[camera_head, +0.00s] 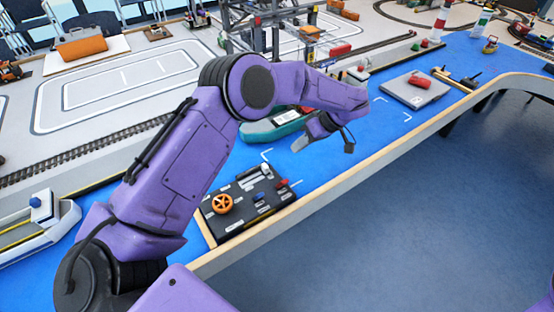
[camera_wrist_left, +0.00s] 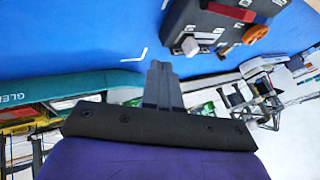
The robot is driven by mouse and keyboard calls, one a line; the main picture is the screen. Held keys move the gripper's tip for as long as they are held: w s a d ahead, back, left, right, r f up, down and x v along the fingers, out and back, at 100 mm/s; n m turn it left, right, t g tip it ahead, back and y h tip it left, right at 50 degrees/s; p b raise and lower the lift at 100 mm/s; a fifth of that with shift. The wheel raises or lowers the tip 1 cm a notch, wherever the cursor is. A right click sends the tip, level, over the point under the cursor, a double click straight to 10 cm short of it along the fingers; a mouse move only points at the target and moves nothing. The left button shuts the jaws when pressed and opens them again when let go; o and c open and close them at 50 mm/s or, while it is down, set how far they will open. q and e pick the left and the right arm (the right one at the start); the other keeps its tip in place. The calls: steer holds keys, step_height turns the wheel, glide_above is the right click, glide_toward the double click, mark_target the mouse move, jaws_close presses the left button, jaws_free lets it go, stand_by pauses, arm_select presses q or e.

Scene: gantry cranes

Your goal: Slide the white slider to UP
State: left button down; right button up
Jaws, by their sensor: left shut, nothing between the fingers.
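The dark control panel (camera_head: 237,222) lies on the blue table near its front edge. It carries an orange wheel (camera_head: 222,204), a blue control, a red control (camera_head: 283,183) and pale parts along its far side. A white block on the panel, seemingly the white slider (camera_wrist_left: 190,45), shows in the wrist view; its setting is unreadable. My left gripper (camera_head: 299,146) is shut and empty, above the table beyond the panel's far right corner, apart from it. Its closed fingers (camera_wrist_left: 158,72) point toward the panel side in the wrist view. My right gripper is not in view.
A teal boat (camera_head: 262,131) lies just behind my left gripper. A wooden edge (camera_head: 335,174) borders the table. Blue table between panel and plate is mostly clear.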

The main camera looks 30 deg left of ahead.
mark_target(265, 169)
arm_select(q)
steer(key=p+x, duration=0.1)
steer(key=x, duration=0.5)
steer(key=shift+r, duration=0.1)
steer(key=s, duration=0.1)
steer(key=s+a+p, duration=0.1)
steer(key=s, duration=0.1)
steer(key=shift+s+a+p, duration=0.15)
steer(key=shift+a+p, duration=0.1)
steer(key=shift+p, duration=0.05)
steer(key=shift+s, duration=0.25)
steer(key=shift+a, duration=0.1)
